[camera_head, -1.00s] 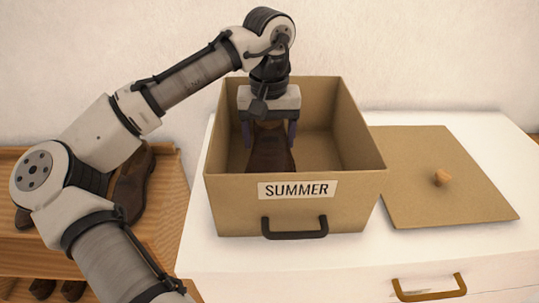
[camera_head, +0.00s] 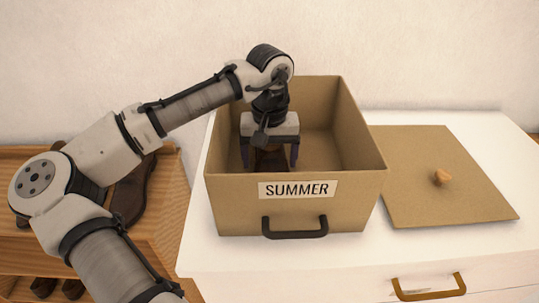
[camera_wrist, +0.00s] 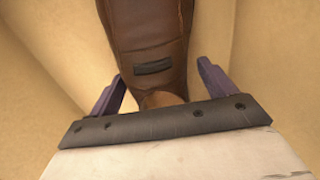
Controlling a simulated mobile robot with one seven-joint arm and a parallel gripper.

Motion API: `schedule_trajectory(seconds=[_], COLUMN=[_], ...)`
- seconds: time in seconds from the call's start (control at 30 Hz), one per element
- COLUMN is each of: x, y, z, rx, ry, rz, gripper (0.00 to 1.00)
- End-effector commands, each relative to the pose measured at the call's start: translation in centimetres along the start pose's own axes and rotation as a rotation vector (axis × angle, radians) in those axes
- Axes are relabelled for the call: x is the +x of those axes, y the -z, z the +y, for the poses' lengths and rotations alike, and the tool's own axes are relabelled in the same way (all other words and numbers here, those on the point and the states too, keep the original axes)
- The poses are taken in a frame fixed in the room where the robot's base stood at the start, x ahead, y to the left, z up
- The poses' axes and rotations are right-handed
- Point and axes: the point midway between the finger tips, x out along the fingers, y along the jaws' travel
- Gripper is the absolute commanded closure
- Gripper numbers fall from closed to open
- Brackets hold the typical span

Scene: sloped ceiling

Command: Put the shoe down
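The brown leather shoe (camera_head: 270,158) is inside the tan box (camera_head: 225,193) labelled SUMMER, mostly hidden by the front wall. In the wrist view the shoe (camera_wrist: 152,35) lies lengthwise between the purple fingers, its heel end close to the palm. My gripper (camera_head: 270,165) is lowered into the box, one finger on each side of the shoe. In the wrist view my gripper (camera_wrist: 160,80) is open, with gaps between the fingers and the shoe's sides. The shoe's contact with the box floor is hidden in the head view.
The box's walls stand around my gripper. The box stands on a white dresser (camera_head: 450,247). Its lid (camera_head: 480,190), with a round wooden knob, lies to the right. At left, a wooden rack (camera_head: 165,205) holds other dark shoes, partly behind my arm.

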Motion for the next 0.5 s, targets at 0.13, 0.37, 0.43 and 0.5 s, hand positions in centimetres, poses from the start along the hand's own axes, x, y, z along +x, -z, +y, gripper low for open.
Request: schedule_trajectory(seconds=[0.13,0.37,0.43,0.5], x=[0.0,-0.2,-0.7,-1.6], y=[0.0,0.0,0.0,0.1], z=[0.0,0.0,0.0,0.0], rx=[0.0,0.0,0.0,-0.001], ry=[0.0,0.001,0.0,0.0], rz=[0.0,0.001,0.002,0.002], gripper=[0.09,0.09,0.09,0.09])
